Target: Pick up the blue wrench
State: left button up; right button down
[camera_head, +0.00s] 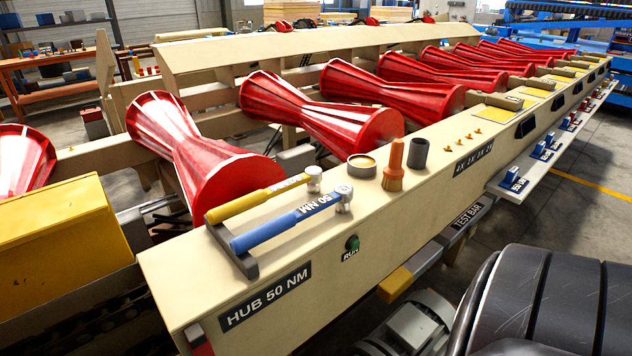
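The blue wrench (290,220) lies on the near end of the beige beam top, with "50 NM" in white on its handle and a silver head at its right end. Its left end rests on a dark grey holder (243,263). A yellow wrench (258,197) lies just behind it, roughly parallel, on the same holder. The two are apart along most of their length. Neither of my grippers shows in the head view, and nothing holds the blue wrench.
Right of the wrenches stand a round tin (362,166), an orange-brown tapered piece (394,168) and a dark cylinder (418,153). A green RUN button (352,242) is on the beam's front face. Large red rollers (207,155) lie behind; a yellow box (62,236) is at left.

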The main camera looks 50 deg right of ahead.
aim_at(342, 195)
jog(key=z, duration=1.45)
